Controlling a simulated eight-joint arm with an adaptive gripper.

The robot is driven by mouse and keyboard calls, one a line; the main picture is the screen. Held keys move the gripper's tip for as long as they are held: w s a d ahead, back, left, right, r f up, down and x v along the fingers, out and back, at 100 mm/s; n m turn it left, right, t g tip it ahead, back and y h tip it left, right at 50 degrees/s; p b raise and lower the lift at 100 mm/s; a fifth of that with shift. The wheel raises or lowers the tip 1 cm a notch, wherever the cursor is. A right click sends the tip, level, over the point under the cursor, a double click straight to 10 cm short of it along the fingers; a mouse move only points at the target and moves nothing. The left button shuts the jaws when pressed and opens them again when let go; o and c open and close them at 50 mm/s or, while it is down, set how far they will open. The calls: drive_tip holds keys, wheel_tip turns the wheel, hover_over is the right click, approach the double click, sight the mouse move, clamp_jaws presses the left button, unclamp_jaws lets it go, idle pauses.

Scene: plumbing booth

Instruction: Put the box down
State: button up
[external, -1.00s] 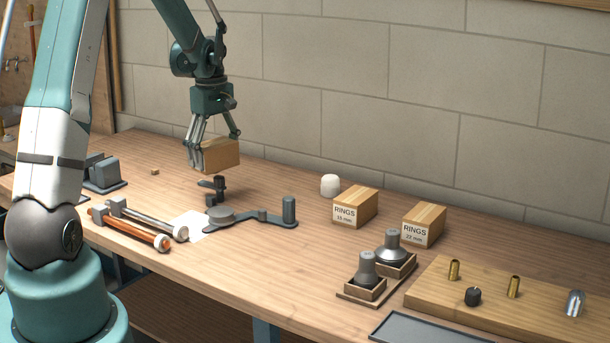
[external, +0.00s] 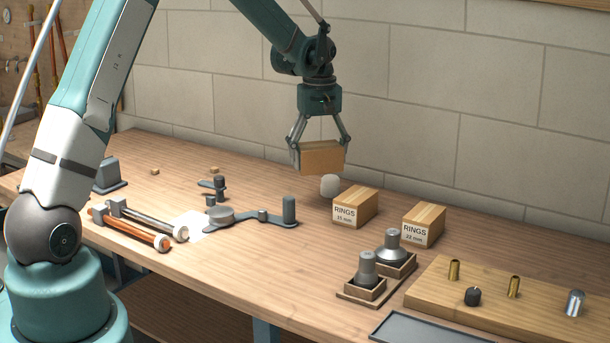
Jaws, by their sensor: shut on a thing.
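A plain brown cardboard box (external: 322,159) is held in my gripper (external: 320,150), with a finger at each end. The box is in the air over the back part of the workbench, just above and in front of a white rounded object (external: 330,186), which it may partly hide. No label shows on the side of the box that faces the camera. Two boxes marked RINGS stand on the bench to the right and below: one at the left (external: 355,208) and one marked 22 mm (external: 424,224).
A grey bender-like tool (external: 252,216) and two handled tools (external: 135,228) lie to the left. Two grey fittings in wooden holders (external: 362,290) and a wooden board (external: 520,302) with brass pieces are at the front right. The bench (external: 240,290) is clear at the front middle.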

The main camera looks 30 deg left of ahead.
drive_tip(key=w+d, duration=0.1)
drive_tip(key=d, duration=0.3)
drive_tip(key=w+d+m, duration=0.1)
drive_tip(key=d, duration=0.4)
drive_tip(key=d+m, duration=0.1)
drive_tip(key=d, duration=0.3)
drive_tip(key=shift+w+d, duration=0.25)
drive_tip(key=shift+w, duration=0.15)
drive_tip(key=d+m, duration=0.3)
drive_tip(key=d, duration=1.1)
drive_tip(key=m, duration=0.5)
hover_over(494, 256)
drive_tip(key=shift+w+f, duration=0.1)
drive_tip(key=shift+f, duration=0.15)
drive_tip(key=shift+f, duration=3.15)
drive_tip(key=shift+f, duration=0.1)
drive_tip(key=shift+f, duration=1.75)
